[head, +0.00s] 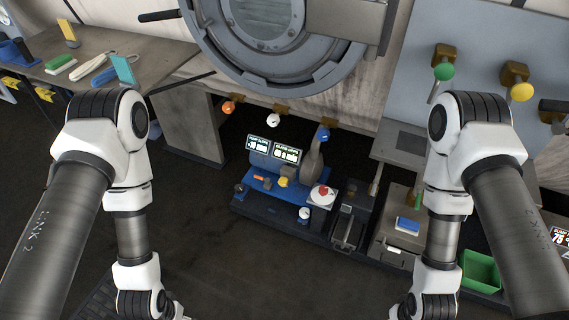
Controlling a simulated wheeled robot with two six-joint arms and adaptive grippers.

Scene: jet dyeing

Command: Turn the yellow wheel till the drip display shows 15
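A round yellow knob or wheel (521,91) sits on a brass-coloured valve on the grey panel at the upper right. A smaller yellow knob (283,181) is on the blue bench unit in the middle. Two small lit displays, a left one (258,143) and a right one (287,154), stand behind that unit. Part of another display (561,238) shows at the right edge. The text is too small to tell which is the drip display or its value. Both my arms reach down past the bottom edge, apart from the knobs, and neither gripper is visible.
A green knob (443,71) is left of the upper yellow one. Orange (228,107), white (273,120) and blue (322,134) knobs hang below the large round door (270,35). A side table (130,55) is at left, a green bin (480,271) at right.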

